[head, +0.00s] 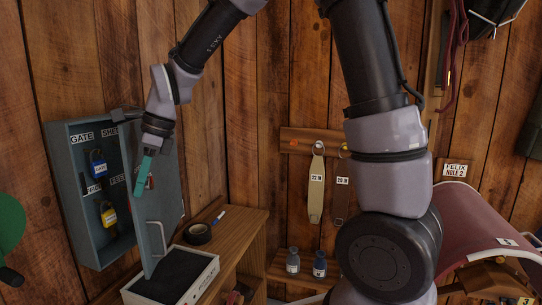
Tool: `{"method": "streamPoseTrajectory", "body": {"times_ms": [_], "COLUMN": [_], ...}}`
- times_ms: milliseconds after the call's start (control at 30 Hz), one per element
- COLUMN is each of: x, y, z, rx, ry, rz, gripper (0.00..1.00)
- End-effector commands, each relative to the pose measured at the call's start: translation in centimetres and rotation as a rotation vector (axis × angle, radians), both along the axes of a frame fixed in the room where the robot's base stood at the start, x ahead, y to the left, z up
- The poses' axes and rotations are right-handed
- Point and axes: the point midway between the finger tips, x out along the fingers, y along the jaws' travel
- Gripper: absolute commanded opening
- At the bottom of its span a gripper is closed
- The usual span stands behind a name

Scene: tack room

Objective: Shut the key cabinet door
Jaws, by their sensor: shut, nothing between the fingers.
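The key cabinet (88,200) is a grey-blue box on the plank wall at the left. Padlocks with blue (98,164) and yellow (108,214) bodies hang inside it, by labels such as GATE. Its door (168,215) stands open, swung out to the right, with a pale bar handle (157,238) low on its face. My gripper (140,190) has teal fingers, is shut and empty, and points down in front of the door's upper part. I cannot tell whether it touches the door. The gripper and wrist hide part of the door's top.
A white box with a dark inside (205,283) sits on the wooden shelf unit below the door, near a roll of black tape (197,233) and a marker (217,217). Straps (316,188) and two small bottles (293,261) are further right.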

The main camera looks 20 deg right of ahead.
Motion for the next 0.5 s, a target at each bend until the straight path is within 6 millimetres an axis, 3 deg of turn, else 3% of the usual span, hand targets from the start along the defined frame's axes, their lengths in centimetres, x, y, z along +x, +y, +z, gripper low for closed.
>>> {"method": "streamPoseTrajectory", "body": {"times_ms": [33, 200, 500], "x": [0.3, 1.6, 4.2], "y": [1.7, 6.4, 11.5], "z": [-0.1, -0.1, -0.1], "rx": [-0.001, 0.0, -0.002], "ry": [0.0, 0.0, 0.001], "rz": [0.004, -0.032, -0.208], "gripper": [0.0, 0.0, 0.0]}}
